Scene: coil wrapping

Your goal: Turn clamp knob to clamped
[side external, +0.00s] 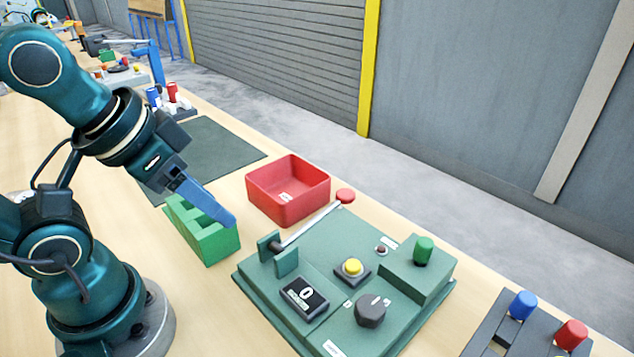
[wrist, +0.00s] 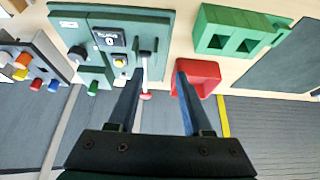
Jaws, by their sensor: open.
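The dark faceted knob (side external: 371,310), which I take as the clamp knob, sits on the front right of the green control panel (side external: 335,335). A small label is beside it, too small to read. In the wrist view the knob (wrist: 78,53) is at the panel's left part. Its setting cannot be read. My gripper (side external: 230,222) is up and left of the panel, above the green block, well apart from the knob. In the wrist view the two blue fingers (wrist: 160,70) are spread with nothing between them.
The panel also carries a counter showing 0 (side external: 304,297), a yellow button (side external: 352,268), a green cylinder (side external: 423,250) and a lever with a red end (side external: 345,196). A red bin (side external: 288,205) and a green slotted block (side external: 212,245) stand nearby. Blue and red pegs (side external: 522,305) are right.

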